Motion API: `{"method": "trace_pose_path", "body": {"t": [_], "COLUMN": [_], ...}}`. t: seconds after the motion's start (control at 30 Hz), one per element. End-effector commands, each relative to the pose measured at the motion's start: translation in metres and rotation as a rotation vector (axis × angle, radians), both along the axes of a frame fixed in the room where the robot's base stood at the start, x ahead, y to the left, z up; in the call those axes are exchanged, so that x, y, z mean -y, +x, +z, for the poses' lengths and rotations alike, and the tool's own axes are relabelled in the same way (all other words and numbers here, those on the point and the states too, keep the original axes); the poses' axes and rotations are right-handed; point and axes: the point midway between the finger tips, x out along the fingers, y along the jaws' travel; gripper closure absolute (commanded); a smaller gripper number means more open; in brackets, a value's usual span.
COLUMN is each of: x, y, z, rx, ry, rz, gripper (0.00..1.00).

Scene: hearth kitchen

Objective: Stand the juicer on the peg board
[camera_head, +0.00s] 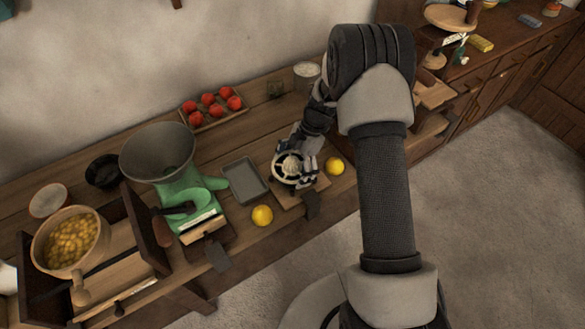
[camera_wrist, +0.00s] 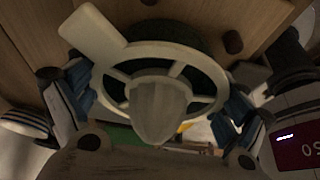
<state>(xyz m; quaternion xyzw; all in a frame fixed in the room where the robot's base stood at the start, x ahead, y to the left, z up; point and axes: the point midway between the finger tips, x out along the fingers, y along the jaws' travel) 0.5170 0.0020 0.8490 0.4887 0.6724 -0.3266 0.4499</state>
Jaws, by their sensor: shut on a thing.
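The juicer (camera_head: 290,167) has a pale ribbed cone inside a slotted white ring over a dark bowl. In the wrist view the juicer (camera_wrist: 160,110) fills the middle, with its flat tab pointing to the upper left. My gripper (camera_head: 296,171) is shut on the juicer, with blue-padded fingers at both sides of the ring. The peg board (camera_head: 287,198) is a wooden board partly hidden under the juicer. In the wrist view a dark peg (camera_wrist: 233,41) stands clear of the ring on a wooden surface. I cannot tell whether the juicer touches the board.
One lemon (camera_head: 335,166) lies right of the board, another lemon (camera_head: 262,215) to its front left. A grey tray (camera_head: 244,180) is close on the left. A green scale (camera_head: 196,199) stands farther left. A tomato tray (camera_head: 213,118) and jar (camera_head: 306,70) are behind.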

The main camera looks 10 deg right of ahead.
Motion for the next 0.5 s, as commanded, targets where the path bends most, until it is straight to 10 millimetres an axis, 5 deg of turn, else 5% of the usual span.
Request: {"method": "trace_pose_path", "body": {"t": [0.07,0.1,0.5], "x": [0.0000,0.0000,0.0000], "y": [0.0001,-0.0002,-0.0001], "z": [-0.0033,-0.0031,-0.0022], "rx": [0.000,0.000,0.000], "ry": [0.000,0.000,0.000], "rz": [0.000,0.000,0.000], "gripper": [0.36,0.07,0.00]}}
